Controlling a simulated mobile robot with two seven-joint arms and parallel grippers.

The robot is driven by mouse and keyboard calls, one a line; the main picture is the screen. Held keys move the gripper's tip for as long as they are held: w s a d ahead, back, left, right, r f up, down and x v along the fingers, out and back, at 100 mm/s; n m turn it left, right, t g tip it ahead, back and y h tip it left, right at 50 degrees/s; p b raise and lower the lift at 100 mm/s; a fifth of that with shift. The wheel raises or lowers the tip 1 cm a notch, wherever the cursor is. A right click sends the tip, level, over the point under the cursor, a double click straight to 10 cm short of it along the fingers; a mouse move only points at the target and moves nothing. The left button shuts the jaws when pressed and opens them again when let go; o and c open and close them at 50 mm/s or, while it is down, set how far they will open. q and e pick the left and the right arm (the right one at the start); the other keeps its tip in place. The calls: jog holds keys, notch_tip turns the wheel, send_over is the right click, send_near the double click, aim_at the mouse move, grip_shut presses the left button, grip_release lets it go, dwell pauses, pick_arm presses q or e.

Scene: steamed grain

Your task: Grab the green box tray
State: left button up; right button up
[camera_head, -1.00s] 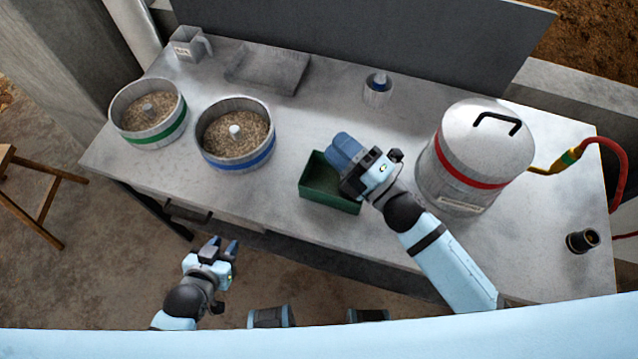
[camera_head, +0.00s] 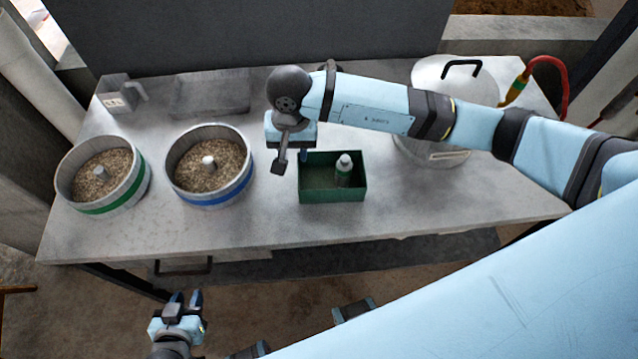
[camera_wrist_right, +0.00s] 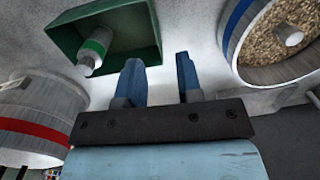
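My right gripper (camera_head: 291,158) points down at the tray's left end, open and empty. In the right wrist view, the gripper's blue fingers (camera_wrist_right: 160,78) are apart. One finger overlaps the green tray (camera_wrist_right: 145,30) near its corner and the other is outside it; I cannot tell their height against the rim. My left gripper (camera_head: 186,299) is open and empty, low in front of the table.
A blue-banded grain pot (camera_head: 212,195) stands left of the tray, with a green-banded pot (camera_head: 105,203) further left. A lidded metal drum (camera_head: 450,72) stands behind my right arm. The table (camera_head: 400,215) is clear right of the tray.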

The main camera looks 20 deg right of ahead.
jog(key=shift+w+d+f+h, duration=0.1)
jog(key=shift+w+d+h, duration=0.2)
jog(key=shift+d, duration=0.05)
notch_tip(320, 180, down, 8)
jog(key=shift+d+r+p, duration=0.1)
jog(key=shift+p, duration=0.4)
jog(key=shift+w+f+p, duration=0.2)
jog(key=shift+f+p, duration=0.1)
jog(key=shift+f, duration=1.15)
jog(key=shift+w+f+p, duration=0.15)
jog(key=shift+f+p, duration=0.15)
jog(key=shift+f, duration=1.1)
grip_shut()
